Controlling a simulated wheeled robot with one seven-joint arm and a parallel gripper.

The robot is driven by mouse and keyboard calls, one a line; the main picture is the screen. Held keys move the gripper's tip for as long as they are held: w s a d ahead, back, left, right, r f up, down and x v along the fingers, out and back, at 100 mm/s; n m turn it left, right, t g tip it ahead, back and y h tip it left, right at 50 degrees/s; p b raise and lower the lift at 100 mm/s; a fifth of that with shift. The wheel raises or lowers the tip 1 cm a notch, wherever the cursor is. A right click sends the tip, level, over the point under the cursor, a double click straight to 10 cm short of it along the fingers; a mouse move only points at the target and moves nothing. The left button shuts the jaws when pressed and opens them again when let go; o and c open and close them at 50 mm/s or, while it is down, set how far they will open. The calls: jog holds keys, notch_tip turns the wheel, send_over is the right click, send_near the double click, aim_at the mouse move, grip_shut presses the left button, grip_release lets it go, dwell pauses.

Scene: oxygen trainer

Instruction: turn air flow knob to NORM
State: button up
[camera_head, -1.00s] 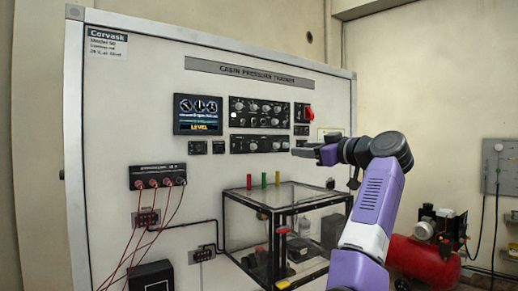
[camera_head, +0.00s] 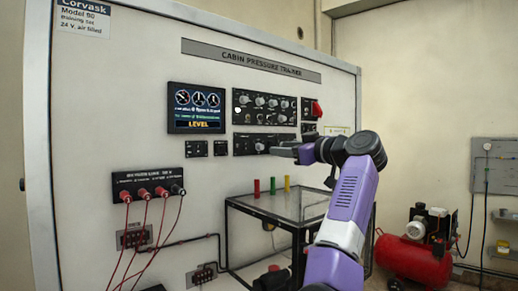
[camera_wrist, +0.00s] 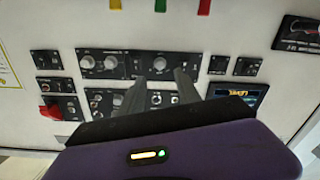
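The knob panels are on the upright trainer board: an upper black panel (camera_head: 250,119) with several round knobs, and a lower black panel (camera_head: 242,145) below it. Their labels are too small to read, so I cannot tell which knob is air flow. My gripper (camera_head: 276,150) is in front of the lower panel's right part and hides some of it. In the wrist view the picture is upside down; my gripper (camera_wrist: 160,75) has its two fingers apart with nothing between them. A light knob (camera_wrist: 160,63) of the lower panel (camera_wrist: 125,73) shows beyond the fingertips, not visibly touched.
A display (camera_head: 196,108) is left of the panels, and a red switch cover (camera_head: 316,109) is right. A glass-topped black frame (camera_head: 300,210) with coloured pegs stands below. Red cables (camera_head: 128,245) hang at the left. A red compressor (camera_head: 412,262) stands at the right.

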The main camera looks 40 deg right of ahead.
aim_at(262, 147)
jog(key=w, duration=0.2)
jog(key=w+p, duration=0.1)
jog(key=w, duration=0.1)
jog(key=w+p, duration=0.1)
jog(key=w, duration=0.1)
jog(key=shift+w+a+r, duration=0.15)
jog(key=shift+w+a, duration=0.1)
jog(key=shift+w, duration=0.1)
jog(key=shift+w+p, duration=0.35)
jog(key=shift+w, duration=0.15)
grip_shut()
